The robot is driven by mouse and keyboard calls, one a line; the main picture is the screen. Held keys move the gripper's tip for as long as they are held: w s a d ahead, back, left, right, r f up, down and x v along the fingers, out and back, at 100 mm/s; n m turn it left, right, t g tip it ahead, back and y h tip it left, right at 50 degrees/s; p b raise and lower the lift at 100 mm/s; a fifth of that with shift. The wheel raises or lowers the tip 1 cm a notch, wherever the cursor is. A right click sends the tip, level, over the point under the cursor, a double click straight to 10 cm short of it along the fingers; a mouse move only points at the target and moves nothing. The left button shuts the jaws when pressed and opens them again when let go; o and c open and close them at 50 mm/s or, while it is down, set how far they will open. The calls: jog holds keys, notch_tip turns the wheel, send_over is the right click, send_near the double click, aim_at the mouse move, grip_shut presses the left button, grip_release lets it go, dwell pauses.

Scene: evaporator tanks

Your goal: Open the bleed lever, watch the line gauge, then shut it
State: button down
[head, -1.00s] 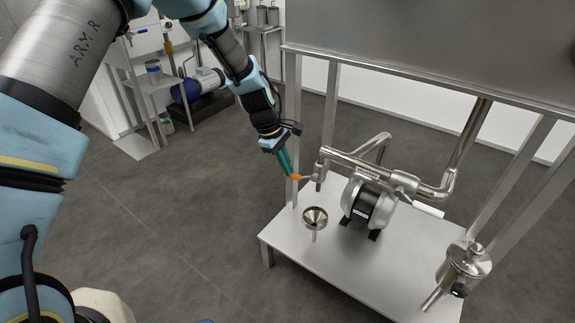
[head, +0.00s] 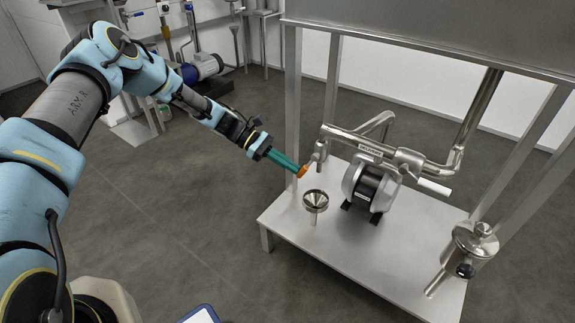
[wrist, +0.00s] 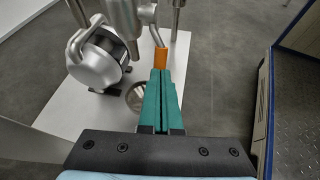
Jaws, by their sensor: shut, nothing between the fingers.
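The bleed lever (head: 303,171) has an orange grip and sits on a small steel valve (head: 318,155) at the left end of the pump's pipe. In the wrist view its orange grip (wrist: 160,58) is right at my fingertips, with a thin metal stem beyond. My gripper (head: 299,169) has green fingers, pressed together with nothing between them. The tips appear to touch the grip from its near-left side or lie very close; I cannot tell which. I cannot make out a line gauge face in either view.
A steel funnel (head: 315,202) stands below the valve on the metal platform (head: 290,235). The pump (head: 368,188) is just right of it. A frame post (head: 291,100) rises close behind my fingers. A steel canister (head: 473,243) stands at right.

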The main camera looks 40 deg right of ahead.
jog(key=shift+s+d+f+g+h+b, duration=0.2)
jog(key=shift+s+f+g+h+b, duration=0.2)
jog(key=shift+s+f+g+b, duration=0.55)
jog(key=shift+w, duration=0.1)
